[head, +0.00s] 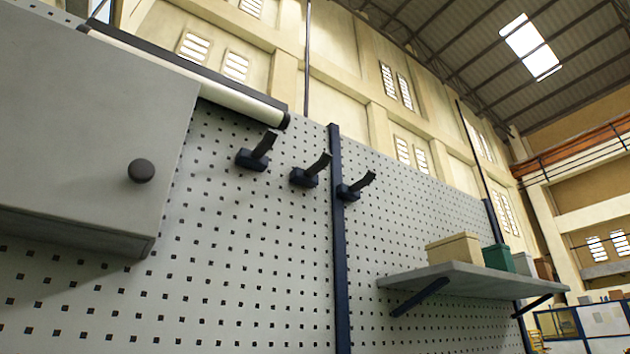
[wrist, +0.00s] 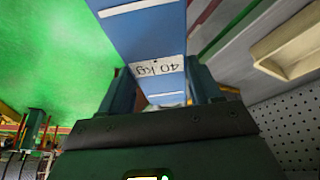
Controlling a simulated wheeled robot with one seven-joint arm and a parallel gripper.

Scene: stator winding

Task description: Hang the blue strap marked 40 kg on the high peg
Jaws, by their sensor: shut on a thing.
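The blue strap (wrist: 150,35) is in the wrist view, with a white label (wrist: 158,70) reading "40 kg" upside down. My gripper (wrist: 163,82) is shut on the strap, one dark finger on each side of it. The strap runs up out of the top of the wrist view, so its far end is hidden. In the head view three dark pegs stick out of the pegboard: a left one (head: 257,152), a middle one (head: 311,172) and a right one (head: 356,187). All three are bare. My gripper and the strap are not in the head view.
A grey cabinet (head: 90,120) with a round knob juts out left of the pegs. A shelf (head: 470,275) with a tan box (head: 454,250) and a green box (head: 498,257) stands out at the right. A dark upright (head: 337,240) runs beside the right peg.

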